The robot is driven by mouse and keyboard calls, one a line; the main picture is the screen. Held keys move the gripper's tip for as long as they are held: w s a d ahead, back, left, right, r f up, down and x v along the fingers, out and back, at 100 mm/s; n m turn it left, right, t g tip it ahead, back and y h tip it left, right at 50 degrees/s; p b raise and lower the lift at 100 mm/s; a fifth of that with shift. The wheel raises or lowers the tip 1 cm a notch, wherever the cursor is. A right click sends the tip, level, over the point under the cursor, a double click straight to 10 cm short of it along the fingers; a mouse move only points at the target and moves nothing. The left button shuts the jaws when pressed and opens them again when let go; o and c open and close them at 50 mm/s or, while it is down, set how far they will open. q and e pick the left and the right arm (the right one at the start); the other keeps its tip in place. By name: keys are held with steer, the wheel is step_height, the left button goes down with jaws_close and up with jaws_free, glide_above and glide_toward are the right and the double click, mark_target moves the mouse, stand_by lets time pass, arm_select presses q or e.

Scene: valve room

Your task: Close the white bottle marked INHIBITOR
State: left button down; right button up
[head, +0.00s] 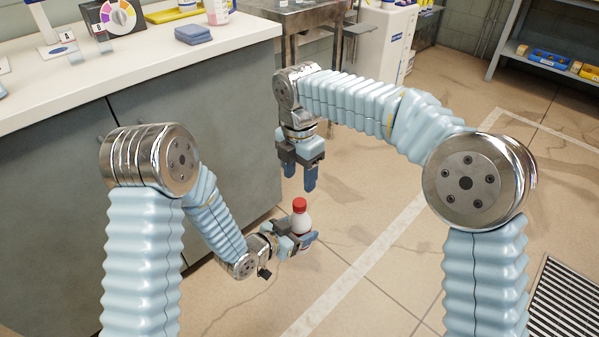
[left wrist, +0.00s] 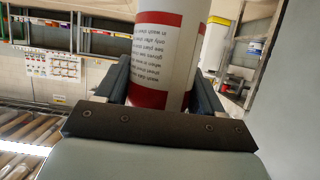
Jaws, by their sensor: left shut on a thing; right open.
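A white bottle (head: 300,222) with a red cap (head: 299,204) stands roughly upright in my left gripper (head: 305,240), which is shut on it. In the left wrist view the bottle's body (left wrist: 165,50), with red bands and small print, fills the space between the fingers; its cap is out of that view. The word INHIBITOR cannot be read in either view. The cap sits on the bottle's top; whether it is tight I cannot tell. My right gripper (head: 300,178) is open and empty, pointing down, above the bottle and apart from it.
A white counter (head: 130,70) over grey cabinets runs along the left, with folded blue cloths (head: 193,35) on it. A metal table (head: 300,18) and a white cabinet (head: 384,45) stand behind. A floor grate (head: 565,300) lies at the right. Open floor surrounds the bottle.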

mark_target(300, 202)
steer(key=shift+f, duration=3.95)
steer(key=shift+c, duration=0.2)
